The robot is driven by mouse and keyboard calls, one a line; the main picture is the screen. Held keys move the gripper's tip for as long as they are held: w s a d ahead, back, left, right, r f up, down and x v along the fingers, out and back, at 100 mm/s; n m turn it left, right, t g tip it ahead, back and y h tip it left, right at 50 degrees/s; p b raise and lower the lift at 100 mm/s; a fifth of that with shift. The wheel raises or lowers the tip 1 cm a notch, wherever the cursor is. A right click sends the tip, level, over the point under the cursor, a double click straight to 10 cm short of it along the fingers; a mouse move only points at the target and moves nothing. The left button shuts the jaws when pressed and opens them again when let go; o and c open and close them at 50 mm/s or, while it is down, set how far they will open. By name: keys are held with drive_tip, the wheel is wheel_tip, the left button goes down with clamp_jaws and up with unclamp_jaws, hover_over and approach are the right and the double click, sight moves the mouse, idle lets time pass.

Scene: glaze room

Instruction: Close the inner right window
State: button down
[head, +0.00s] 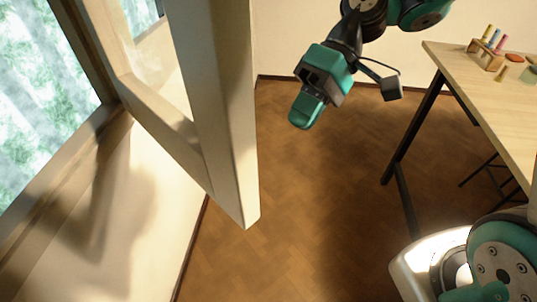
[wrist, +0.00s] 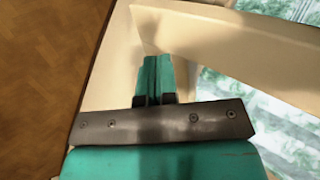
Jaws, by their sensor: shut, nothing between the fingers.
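The open window sash (head: 226,110), a cream wooden frame with glass, stands swung into the room at the left of the head view. Its free lower corner points toward the camera, over the floor. The fixed window frame (head: 62,170) is behind it to the left. My gripper (head: 302,114), teal, is shut and empty, to the right of the sash in the head view, with floor showing between them. In the wrist view its closed fingers (wrist: 155,78) appear in front of a corner of cream frame (wrist: 195,28). I cannot tell whether they touch it.
A wooden table (head: 500,100) on black legs stands at the right. It carries a small block holding colored sticks (head: 487,50) and a few small items. The brown floor (head: 300,210) between the window wall and the table is clear. Blurred greenery shows outside.

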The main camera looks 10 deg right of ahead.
sight(257, 175)
drive_tip(key=s+a+f, duration=0.2)
drive_tip(key=a, duration=0.1)
drive_tip(key=s+a+f, duration=0.1)
drive_tip(key=a, duration=0.1)
drive_tip(key=shift+s+a+f+p, duration=0.15)
drive_tip(key=shift+s+a+p, duration=0.1)
drive_tip(key=shift+s+p, duration=0.1)
drive_tip(key=shift+s+a+f, duration=0.1)
drive_tip(key=shift+s+a, duration=0.2)
drive_tip(key=shift+a, duration=0.2)
